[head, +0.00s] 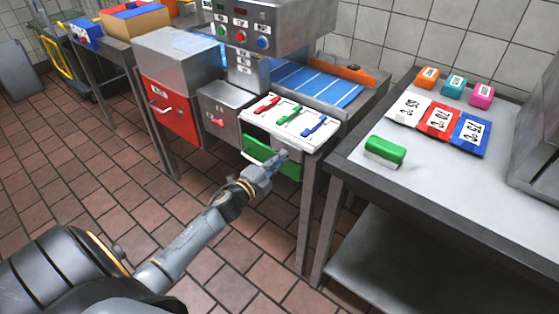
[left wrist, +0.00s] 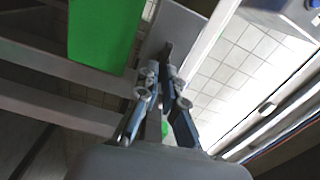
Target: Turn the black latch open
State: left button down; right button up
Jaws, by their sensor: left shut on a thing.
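My left gripper (head: 278,160) reaches in from the lower left to the front of the machine, beside a green panel (head: 257,150) under the white tray. In the left wrist view my left gripper (left wrist: 166,75) is shut on a small dark piece, the black latch (left wrist: 167,50), in front of a grey plate. The fingers hide most of the latch, so its angle is hard to tell. In the head view I cannot make the latch out behind the gripper. My right gripper is not in view.
The white tray (head: 290,124) with red, green and blue handles sits just above the gripper. A red drawer (head: 172,111) is to the left. A steel table (head: 450,195) with a green block (head: 385,152) and coloured cards stands to the right. The tiled floor in front is clear.

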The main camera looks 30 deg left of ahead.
pick_arm(q)
jog(key=shift+f+m, duration=0.1)
jog(key=shift+m, duration=0.6)
jog(key=c, duration=1.5)
grip_release()
jog(key=shift+d, duration=0.1)
jog(key=shift+s, duration=0.1)
jog(key=s, duration=0.8)
jog(key=s+a, duration=0.1)
jog(key=s, duration=0.2)
jog(key=shift+s, duration=0.4)
